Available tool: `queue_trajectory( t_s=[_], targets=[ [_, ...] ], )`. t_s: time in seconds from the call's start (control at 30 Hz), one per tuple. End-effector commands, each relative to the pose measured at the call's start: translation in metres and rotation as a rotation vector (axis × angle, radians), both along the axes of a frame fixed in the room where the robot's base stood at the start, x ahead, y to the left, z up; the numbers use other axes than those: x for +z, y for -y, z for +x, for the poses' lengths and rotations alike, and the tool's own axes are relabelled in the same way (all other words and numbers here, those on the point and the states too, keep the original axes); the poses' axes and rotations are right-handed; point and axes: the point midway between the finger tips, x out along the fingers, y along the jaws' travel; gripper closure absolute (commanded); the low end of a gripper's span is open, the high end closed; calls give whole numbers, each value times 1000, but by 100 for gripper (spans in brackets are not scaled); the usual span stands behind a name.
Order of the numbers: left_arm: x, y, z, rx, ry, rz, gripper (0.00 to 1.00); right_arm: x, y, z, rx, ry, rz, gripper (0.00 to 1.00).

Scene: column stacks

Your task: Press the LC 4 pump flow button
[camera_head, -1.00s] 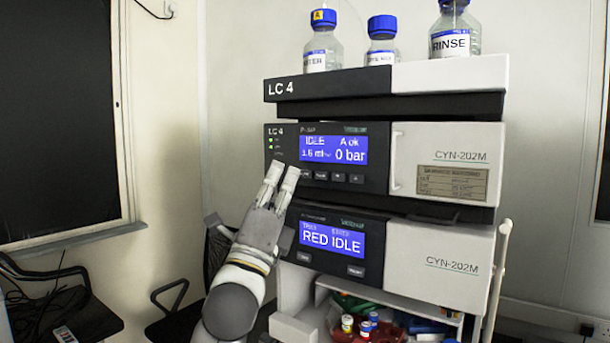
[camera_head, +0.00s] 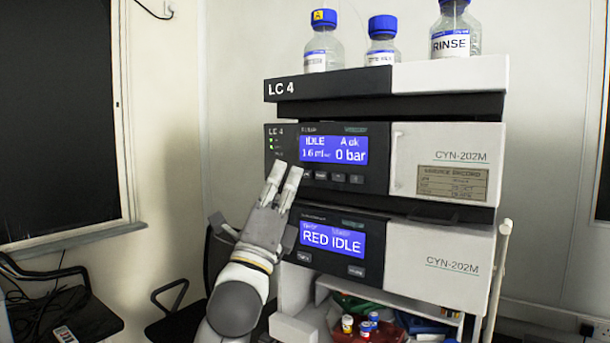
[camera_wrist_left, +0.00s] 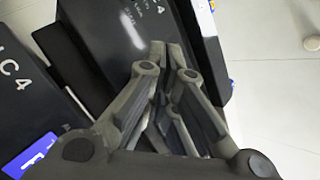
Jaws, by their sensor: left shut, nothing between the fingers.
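The LC 4 pump module (camera_head: 285,133) is the dark-fronted upper unit of the stack. Its blue display (camera_head: 333,149) reads IDLE, A ok, 1.6 ml and 0 bar. A row of small dark buttons (camera_head: 338,177) lies under the display; their labels are too small to read surely. My left gripper (camera_head: 286,171) is shut and empty, its fingertips in front of the module's lower left, just left of the leftmost visible button. Contact cannot be told. In the left wrist view the gripper (camera_wrist_left: 170,50) points at dark panels, one lettered LC 4. My right gripper is not in view.
Below is a second module (camera_head: 380,262) with a RED IDLE display. Several blue-capped bottles, one marked RINSE (camera_head: 454,42), stand on top of the stack. A shelf with small vials (camera_head: 347,324) is underneath. A chair (camera_head: 175,303) and desk (camera_head: 60,315) stand left.

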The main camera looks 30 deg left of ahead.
Motion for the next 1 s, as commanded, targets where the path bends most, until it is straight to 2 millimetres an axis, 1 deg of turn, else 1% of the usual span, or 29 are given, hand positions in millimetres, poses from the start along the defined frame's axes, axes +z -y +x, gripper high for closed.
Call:
queue_trajectory(
  t_s=[0.5,0.8,1.0],
  targets=[
    [0,0,0,0,0,0,100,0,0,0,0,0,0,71],
    [0,1,8,0,-1,0,100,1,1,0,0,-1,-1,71],
    [0,1,8,0,0,0,100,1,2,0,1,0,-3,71]
  ],
)
